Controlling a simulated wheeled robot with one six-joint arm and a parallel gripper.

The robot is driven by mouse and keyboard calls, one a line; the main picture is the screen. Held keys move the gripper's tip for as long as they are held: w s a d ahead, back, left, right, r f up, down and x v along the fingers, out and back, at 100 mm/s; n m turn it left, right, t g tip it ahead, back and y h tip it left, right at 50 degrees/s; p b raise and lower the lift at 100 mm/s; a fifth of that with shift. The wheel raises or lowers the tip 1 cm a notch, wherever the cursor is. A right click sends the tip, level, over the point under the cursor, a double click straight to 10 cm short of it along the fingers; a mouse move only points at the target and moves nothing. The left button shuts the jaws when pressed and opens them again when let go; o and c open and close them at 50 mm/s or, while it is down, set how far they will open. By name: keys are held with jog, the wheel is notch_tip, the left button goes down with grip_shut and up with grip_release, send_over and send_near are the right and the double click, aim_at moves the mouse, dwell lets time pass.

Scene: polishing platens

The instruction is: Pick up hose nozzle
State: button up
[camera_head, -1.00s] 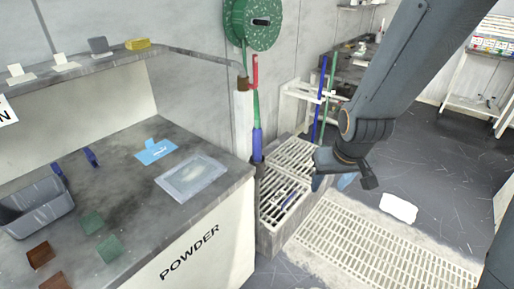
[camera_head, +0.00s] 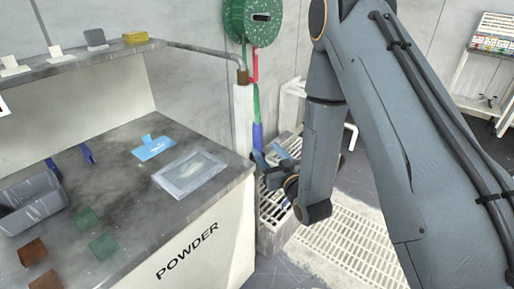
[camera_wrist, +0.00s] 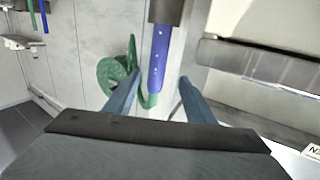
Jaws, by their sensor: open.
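The hose nozzle (camera_head: 257,134) is blue and hangs upright at the end of a green hose, beside the white post at the bench corner. In the wrist view the nozzle (camera_wrist: 160,55) shows as a blue tube with a dark grey end, and the green hose runs from its other end. My gripper (camera_head: 271,155) is open near the nozzle's lower part, which it partly hides in the head view. In the wrist view the nozzle appears between the two blue-grey fingers (camera_wrist: 159,80); contact with either finger cannot be made out.
The powder bench (camera_head: 215,190) stands close on the left, with a clear tray (camera_head: 190,175) near its edge. A green hose reel (camera_head: 252,22) hangs on the wall above. A pale floor grating (camera_head: 350,245) lies below my arm.

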aim_at(260, 137)
jog(key=p+x, duration=0.1)
jog(key=x, duration=0.3)
jog(key=r+p+x, duration=0.1)
jog(key=x, duration=0.1)
jog(key=shift+w+p, duration=0.35)
jog(key=shift+w, duration=0.1)
jog(key=shift+w+a+f, duration=0.15)
jog(key=shift+w, duration=0.3)
grip_shut()
